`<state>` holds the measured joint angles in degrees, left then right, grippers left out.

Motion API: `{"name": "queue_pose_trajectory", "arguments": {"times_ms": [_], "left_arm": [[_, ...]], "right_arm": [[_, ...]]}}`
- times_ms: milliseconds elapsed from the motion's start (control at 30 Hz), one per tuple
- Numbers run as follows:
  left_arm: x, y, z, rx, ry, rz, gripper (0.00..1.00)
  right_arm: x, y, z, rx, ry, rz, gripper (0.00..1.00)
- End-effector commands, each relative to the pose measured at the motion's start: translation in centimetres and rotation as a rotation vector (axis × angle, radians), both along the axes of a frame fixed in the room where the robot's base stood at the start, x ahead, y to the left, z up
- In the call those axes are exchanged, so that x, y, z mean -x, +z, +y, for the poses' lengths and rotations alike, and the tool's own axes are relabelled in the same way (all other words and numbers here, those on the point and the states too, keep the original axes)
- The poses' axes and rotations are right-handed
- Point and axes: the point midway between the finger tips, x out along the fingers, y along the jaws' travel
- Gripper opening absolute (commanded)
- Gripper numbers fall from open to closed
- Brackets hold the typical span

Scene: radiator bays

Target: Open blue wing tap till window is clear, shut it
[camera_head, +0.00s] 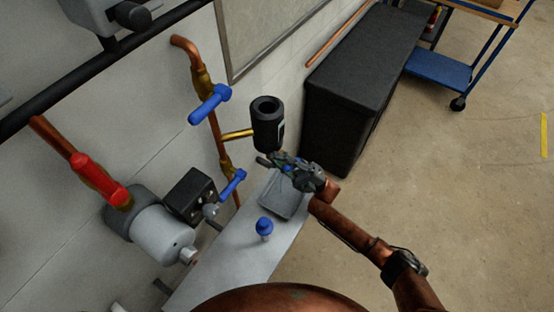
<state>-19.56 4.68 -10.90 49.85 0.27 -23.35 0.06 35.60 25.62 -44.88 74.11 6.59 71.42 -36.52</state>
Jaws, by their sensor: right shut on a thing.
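A black cylindrical housing (267,125) hangs on a brass pipe from the wall, with a pale strip, perhaps the window, on its right side. I cannot tell whether the window is clear. My right gripper (284,163) is just below the housing, shut on a small part with blue showing, which appears to be the blue wing tap (288,168). The fingers mostly hide the tap, so its turn position cannot be read. My left gripper is not in view.
Blue lever handles (210,103) (233,184) sit on the copper pipe. A grey tray (284,195) and a blue-topped item (264,226) are on the pale shelf (235,260). A red-handled valve (98,179) is left. A black cabinet (360,75) and blue trolley (440,69) stand behind.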

Motion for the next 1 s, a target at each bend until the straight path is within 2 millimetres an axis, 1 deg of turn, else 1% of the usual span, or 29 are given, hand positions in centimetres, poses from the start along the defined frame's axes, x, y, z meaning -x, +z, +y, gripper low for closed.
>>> {"name": "queue_pose_trajectory", "arguments": {"times_ms": [400, 433, 700, 1000], "left_arm": [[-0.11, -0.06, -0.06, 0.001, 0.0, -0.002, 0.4], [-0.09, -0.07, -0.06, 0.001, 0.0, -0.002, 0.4], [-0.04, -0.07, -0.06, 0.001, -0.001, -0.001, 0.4], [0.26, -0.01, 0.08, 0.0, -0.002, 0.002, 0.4]], "right_arm": [[-0.11, 0.0, -0.1, -0.005, -0.002, 0.008, 0.0], [-0.11, 0.01, -0.09, -0.005, -0.002, 0.008, 0.11], [-0.06, 0.03, -0.05, -0.005, -0.001, 0.006, 0.3], [-0.05, -0.07, -0.11, -0.004, -0.001, 0.006, 0.3]]}}
